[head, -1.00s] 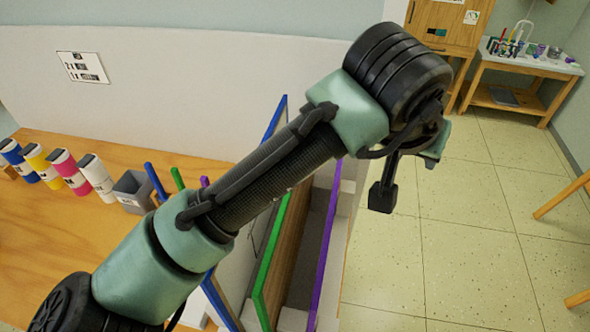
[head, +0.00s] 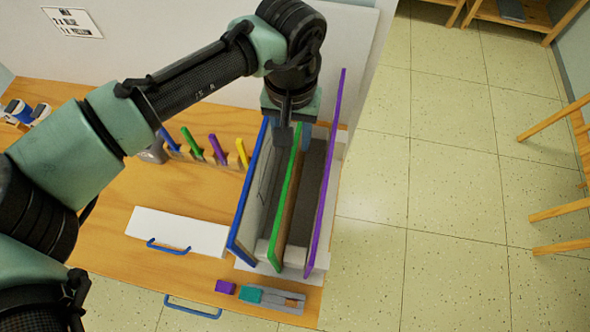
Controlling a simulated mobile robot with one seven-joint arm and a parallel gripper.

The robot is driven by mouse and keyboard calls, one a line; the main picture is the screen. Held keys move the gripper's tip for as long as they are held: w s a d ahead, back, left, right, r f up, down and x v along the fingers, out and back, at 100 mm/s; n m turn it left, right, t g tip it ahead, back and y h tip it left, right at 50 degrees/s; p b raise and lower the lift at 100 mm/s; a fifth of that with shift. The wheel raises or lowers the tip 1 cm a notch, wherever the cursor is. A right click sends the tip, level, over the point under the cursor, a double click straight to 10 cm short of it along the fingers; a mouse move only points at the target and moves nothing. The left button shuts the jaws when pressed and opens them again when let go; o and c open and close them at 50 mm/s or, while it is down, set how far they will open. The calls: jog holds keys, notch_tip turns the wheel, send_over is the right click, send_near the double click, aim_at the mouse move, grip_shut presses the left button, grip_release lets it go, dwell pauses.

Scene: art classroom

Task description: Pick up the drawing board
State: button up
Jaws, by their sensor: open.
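Several drawing boards stand upright on edge in a rack (head: 293,270) at the right end of the wooden desk: one with a blue edge (head: 236,240), one with a green edge (head: 287,200) and one with a purple edge (head: 325,170). My gripper (head: 295,140) points down over the far part of the rack. It is open and looks empty. Its fingers appear on either side of the green-edged board's top, but I cannot tell how deep they reach or whether they touch. The gripper hides part of the boards' far ends.
A partition (head: 130,50) stands behind.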

aim_at(295, 158)
jog(key=f, duration=0.2)
jog(key=f+p, duration=0.1)
jog(key=f, duration=0.1)
jog(key=f+p, duration=0.1)
jog(key=f, duration=0.1)
jog(key=shift+s+d+f, duration=0.1)
jog(key=shift+s+d, duration=0.15)
jog(key=shift+s, duration=0.05)
jog(key=shift+f, duration=0.6)
grip_shut()
jog(key=shift+w+r, duration=0.1)
dwell(0.6)
